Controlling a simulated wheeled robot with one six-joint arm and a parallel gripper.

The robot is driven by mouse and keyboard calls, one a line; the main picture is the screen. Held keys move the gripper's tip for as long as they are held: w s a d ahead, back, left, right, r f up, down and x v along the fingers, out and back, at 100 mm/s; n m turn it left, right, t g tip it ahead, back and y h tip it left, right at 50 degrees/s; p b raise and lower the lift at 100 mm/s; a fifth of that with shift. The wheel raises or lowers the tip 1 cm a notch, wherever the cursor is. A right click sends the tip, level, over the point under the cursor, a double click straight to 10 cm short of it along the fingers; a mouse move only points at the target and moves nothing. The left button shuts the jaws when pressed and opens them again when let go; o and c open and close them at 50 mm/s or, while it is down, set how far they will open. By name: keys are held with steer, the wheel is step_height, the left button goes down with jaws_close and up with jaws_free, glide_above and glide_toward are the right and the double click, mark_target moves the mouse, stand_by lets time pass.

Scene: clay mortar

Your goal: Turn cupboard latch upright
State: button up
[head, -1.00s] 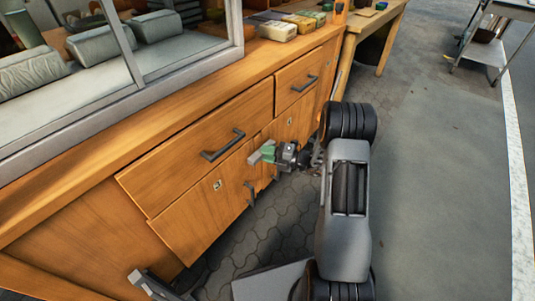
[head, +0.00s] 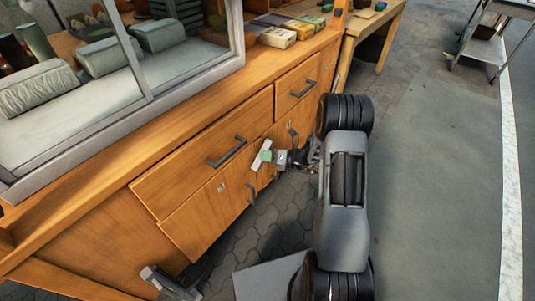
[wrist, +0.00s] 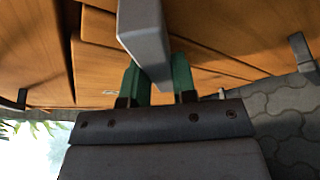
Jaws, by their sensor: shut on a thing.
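The latch (head: 257,164) is a light grey bar on the front of the wooden cupboard (head: 198,228). In the head view it stands at a steep slant, its top leaning right. In the wrist view the latch (wrist: 143,32) runs from the top edge down between my green fingers. My gripper (head: 267,156) is at the bar's middle from the right and shut on it. It also shows in the wrist view (wrist: 160,82), with a finger on each side of the bar. The latch's pivot is hidden.
Drawers with dark handles (head: 226,152) sit beside and above the latch. A glazed case (head: 120,115) and several small blocks (head: 278,37) are on the counter. Paved floor (head: 440,190) is open at right.

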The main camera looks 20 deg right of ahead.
steer(key=shift+s+a+n+t+h+b, duration=0.1)
steer(key=shift+n+t+h+b, duration=0.4)
steer(key=shift+n+h+b, duration=0.8)
steer(key=shift+s+a+n+t+h+b, duration=0.1)
steer(key=shift+n+t+h+b, duration=0.5)
steer(key=shift+n+b, duration=1.2)
steer(key=shift+n, duration=0.3)
steer(key=o, duration=0.9)
steer(key=shift+r, duration=0.1)
steer(key=shift+p+v, duration=2.4)
steer(key=shift+v, duration=4.45)
